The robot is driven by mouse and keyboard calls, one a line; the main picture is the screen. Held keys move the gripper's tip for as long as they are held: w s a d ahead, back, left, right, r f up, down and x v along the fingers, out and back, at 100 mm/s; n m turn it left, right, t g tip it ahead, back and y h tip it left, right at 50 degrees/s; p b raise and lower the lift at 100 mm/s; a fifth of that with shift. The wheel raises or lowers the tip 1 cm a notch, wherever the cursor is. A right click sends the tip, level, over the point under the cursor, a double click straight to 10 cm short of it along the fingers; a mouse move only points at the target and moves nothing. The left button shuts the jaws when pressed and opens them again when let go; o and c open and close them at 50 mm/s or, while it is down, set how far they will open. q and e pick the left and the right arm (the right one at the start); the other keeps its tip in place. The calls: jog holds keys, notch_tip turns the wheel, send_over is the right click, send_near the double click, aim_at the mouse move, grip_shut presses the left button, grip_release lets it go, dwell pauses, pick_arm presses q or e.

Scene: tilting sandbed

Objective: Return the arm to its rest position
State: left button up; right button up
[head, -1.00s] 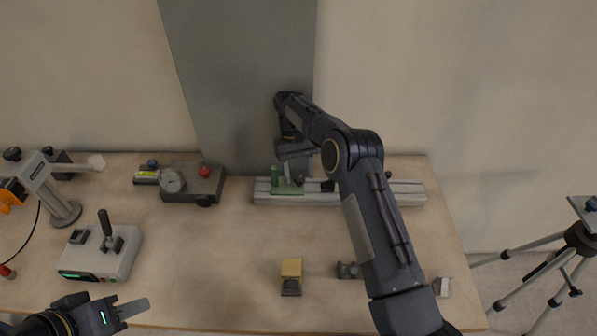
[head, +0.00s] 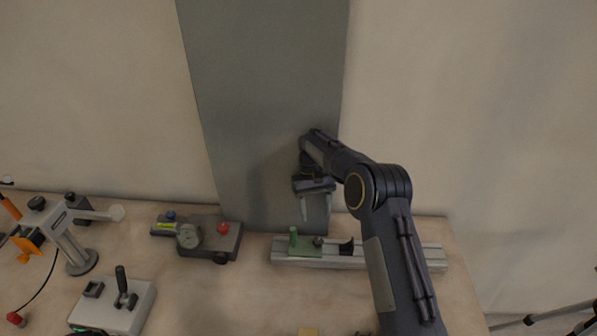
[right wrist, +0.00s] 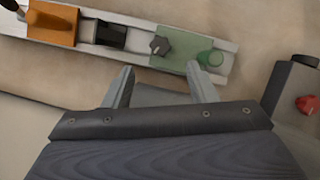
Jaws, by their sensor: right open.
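My right arm reaches up from the bottom right of the head view. Its gripper (head: 316,213) hangs open and empty, with its two fingers apart, just above and behind the rail in the picture. The pale metal rail (head: 408,259) carries a green block (head: 304,250) with a green peg (head: 293,236) and a dark knob (head: 318,242). In the right wrist view the open fingers (right wrist: 161,82) point toward the green block (right wrist: 180,52), with nothing between them. My left gripper is out of view.
A grey device with a gauge and red button (head: 223,229) stands left of the rail. A control box with a black lever (head: 121,280) and a clamp stand (head: 62,235) are farther left. A grey panel (head: 265,90) rises behind. A tripod (head: 560,313) stands at lower right.

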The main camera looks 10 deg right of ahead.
jog(key=s+d+r+m+t+y, duration=0.1)
jog(key=s+d+r+t+y, duration=0.35)
jog(key=s+r, duration=1.25)
jog(key=s+a+f+t, duration=0.1)
jog(key=s+t, duration=0.1)
jog(key=s, duration=0.7)
jog(key=s+a+f+m+t, duration=0.1)
jog(key=s+f+t, duration=0.1)
jog(key=s, duration=0.7)
jog(key=shift+s+t+b, duration=0.3)
jog(key=shift+t, duration=0.45)
